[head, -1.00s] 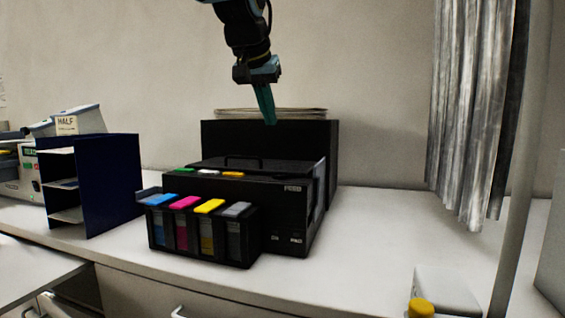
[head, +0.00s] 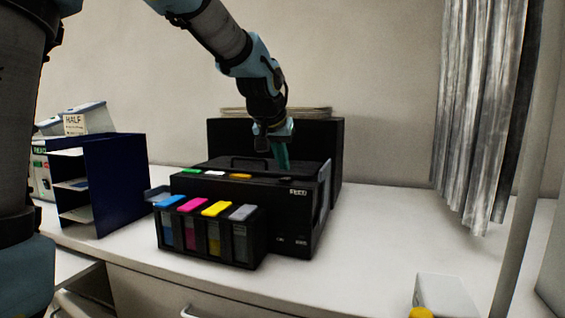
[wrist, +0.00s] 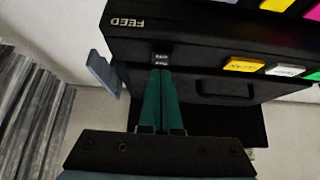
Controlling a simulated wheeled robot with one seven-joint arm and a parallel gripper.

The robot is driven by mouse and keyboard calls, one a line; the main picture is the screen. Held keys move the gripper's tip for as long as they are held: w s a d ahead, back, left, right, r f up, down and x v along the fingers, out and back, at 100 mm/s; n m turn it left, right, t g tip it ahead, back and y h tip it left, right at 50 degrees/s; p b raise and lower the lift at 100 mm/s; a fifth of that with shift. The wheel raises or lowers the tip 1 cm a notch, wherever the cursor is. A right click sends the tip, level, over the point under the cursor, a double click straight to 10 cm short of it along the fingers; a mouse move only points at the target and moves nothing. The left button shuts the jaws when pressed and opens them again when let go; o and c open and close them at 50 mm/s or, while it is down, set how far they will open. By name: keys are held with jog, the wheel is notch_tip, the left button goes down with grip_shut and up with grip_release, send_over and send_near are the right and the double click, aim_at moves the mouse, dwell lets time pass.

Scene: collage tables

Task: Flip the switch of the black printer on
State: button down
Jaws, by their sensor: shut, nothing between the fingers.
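The black printer (head: 283,222) stands on the white counter, with colored ink tanks at its front. In the wrist view the printer (wrist: 185,40) appears upside down, its FEED lettering at the upper left. A small black switch with pale marks (wrist: 161,58) is on the printer's top, near that lettering. I cannot tell which way it is set. My gripper (head: 284,167) points down over the printer's top right. In the wrist view my gripper (wrist: 159,72) has its green fingers together and empty, with the tips just short of the switch. I cannot tell whether they touch it.
A dark blue shelf organizer (head: 118,185) stands left of the printer. A grey curtain (head: 470,110) and a pole (head: 517,190) are on the right. A pale box (head: 446,294) is at the lower right. The counter right of the printer is clear.

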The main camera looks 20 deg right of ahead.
aim_at(284, 179)
jog(key=shift+a+f, duration=0.1)
jog(key=shift+f, duration=0.8)
jog(key=f+b, duration=0.1)
jog(key=b, duration=0.2)
jog(key=shift+s+a+f+t+h, duration=0.1)
jog(key=shift+s+f+t+h, duration=0.1)
jog(key=shift+t+h, duration=0.1)
jog(key=shift+r, duration=0.35)
jog(key=shift+r+p, duration=0.65)
jog(key=shift+r, duration=0.2)
jog(key=shift+w, duration=0.1)
